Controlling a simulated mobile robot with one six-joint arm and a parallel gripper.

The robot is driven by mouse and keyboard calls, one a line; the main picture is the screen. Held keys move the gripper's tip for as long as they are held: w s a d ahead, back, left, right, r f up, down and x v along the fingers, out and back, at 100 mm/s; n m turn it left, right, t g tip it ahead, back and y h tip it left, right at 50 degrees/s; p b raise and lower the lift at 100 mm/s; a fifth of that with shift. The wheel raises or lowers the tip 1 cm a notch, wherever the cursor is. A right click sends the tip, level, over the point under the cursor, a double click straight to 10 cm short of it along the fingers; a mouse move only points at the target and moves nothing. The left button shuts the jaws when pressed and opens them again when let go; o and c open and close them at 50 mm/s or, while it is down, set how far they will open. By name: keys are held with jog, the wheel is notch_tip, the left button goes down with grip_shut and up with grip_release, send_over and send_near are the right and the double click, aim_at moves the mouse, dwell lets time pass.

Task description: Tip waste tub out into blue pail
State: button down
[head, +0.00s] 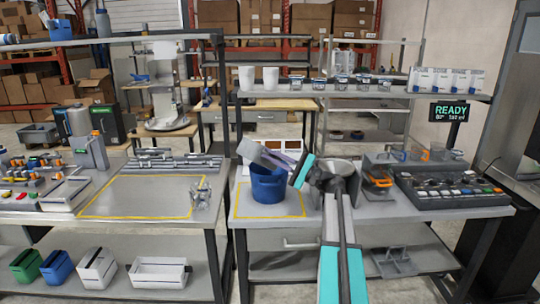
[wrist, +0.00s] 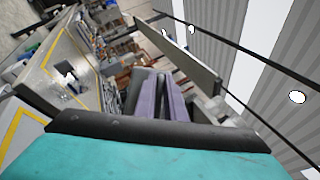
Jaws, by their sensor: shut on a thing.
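The tub is tilted over the pail's rim. The blue pail (head: 268,187) stands upright on the right bench inside a yellow outline. The tub's inside and any contents cannot be made out. The pail's inside is mostly hidden.
A clear glass jar (head: 201,194) stands at the left bench's right edge, beside an empty yellow-outlined area (head: 140,197). A shelf with white cups (head: 246,77) and small jars runs above the pail. A dark keypad panel (head: 452,185) is at right. Several bins (head: 96,269) sit below.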

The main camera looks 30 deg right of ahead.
jog(key=shift+w+d+r+m+t+h+p, duration=0.1)
jog(key=shift+d+r+m+t+h+p, duration=0.2)
jog(key=shift+d+m+t+p, duration=0.5)
jog(key=shift+w+d+r+m+t+h+p, duration=0.15)
jog(key=shift+m+t+h+p, duration=0.2)
jog(key=shift+m+p, duration=0.8)
jog(key=shift+s+d+r+m+t+h+p, duration=0.1)
jog(key=shift+d+r+m+t+h+p, duration=0.15)
jog(key=shift+d+m+t+p, duration=0.7)
jog(key=d+m+t+h+p, duration=0.1)
jog(key=d+m+h, duration=0.3)
jog(key=m, duration=0.5)
jog(key=w+d+m+t+h+p, duration=0.1)
jog(key=d+m+h, duration=0.3)
jog(key=m+h, duration=0.4)
jog(key=shift+w+m+t+h+p, duration=0.2)
jog(key=shift+m+t+h+p, duration=0.2)
jog(key=shift+m+t+p, duration=0.25)
jog(key=s+a+f+n+g+y+b, duration=0.2)
jog(key=a+f+y, duration=0.5)
jog(key=a, duration=0.8)
jog(key=s+a+f+n+g+y+b, duration=0.3)
jog(key=s+a+f+n+g+y, duration=0.2)
jog(key=a, duration=1.1)
jog(key=s+a+f+n+g+y+b, duration=0.3)
jog(key=a+f+y, duration=0.6)
jog(key=a, duration=0.6)
jog(key=shift+s+a+f+n, duration=0.15)
jog(key=shift+a+f+n, duration=0.15)
jog(key=shift+f+n, duration=0.45)
